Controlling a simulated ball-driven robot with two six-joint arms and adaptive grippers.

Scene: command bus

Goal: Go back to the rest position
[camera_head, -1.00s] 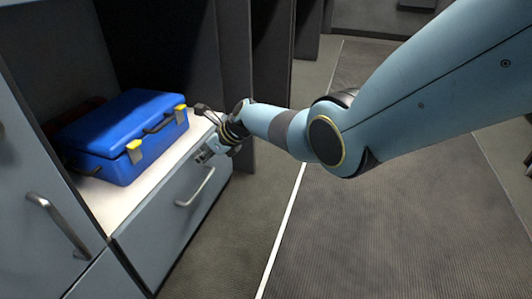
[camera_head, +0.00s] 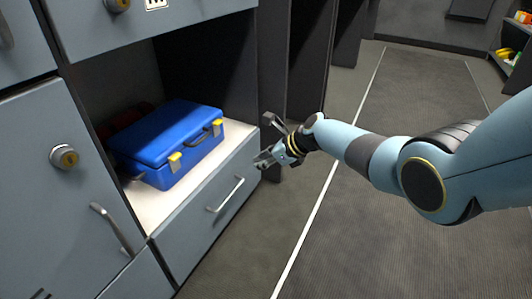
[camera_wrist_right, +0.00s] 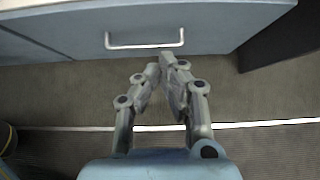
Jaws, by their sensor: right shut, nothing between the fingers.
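My right gripper (camera_head: 262,161) is shut and empty, held in the air just right of the open compartment and the drawer front below it. In the right wrist view my right gripper (camera_wrist_right: 160,66) shows its fingertips together, with a drawer handle (camera_wrist_right: 145,40) beyond them. My right arm comes in from the right edge of the head view. My left gripper is not in view.
A blue case (camera_head: 168,142) with yellow latches lies on the white compartment floor (camera_head: 160,208). Below is a closed drawer with a metal handle (camera_head: 226,195). A grey locker door (camera_head: 60,185) stands at the left. The aisle floor (camera_head: 350,250) is clear.

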